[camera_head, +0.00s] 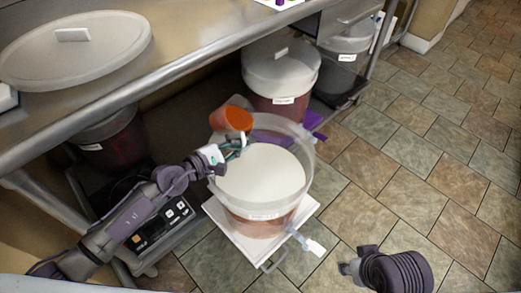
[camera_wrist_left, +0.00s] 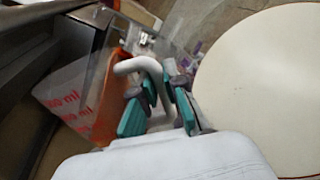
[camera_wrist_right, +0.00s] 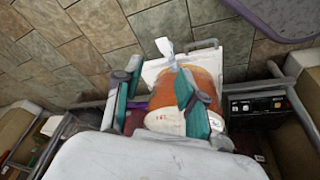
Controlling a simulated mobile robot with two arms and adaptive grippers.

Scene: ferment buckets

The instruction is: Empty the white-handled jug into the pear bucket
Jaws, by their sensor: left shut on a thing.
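An orange jug (camera_head: 231,119) with a white handle (camera_wrist_left: 150,68) is held at the back left rim of an open clear bucket (camera_head: 308,160). The jug looks tilted; its inside and contents are hidden. My left gripper (camera_head: 213,157) is shut on the handle, seen closely in the left wrist view (camera_wrist_left: 168,100). The bucket has a pale, flat round surface inside and orange-brown below; its label is too small to read. It also shows in the right wrist view (camera_wrist_right: 207,75). My right gripper (camera_head: 347,268) is open and empty, low at the right, apart from the bucket.
The bucket stands on a white wheeled-looking platform (camera_head: 222,222) with a spigot (camera_head: 312,244) at its front. A control box (camera_head: 163,228) is at left. Lidded buckets (camera_head: 282,72) stand under the steel table (camera_head: 190,40). Tiled floor (camera_head: 400,170) at right is clear.

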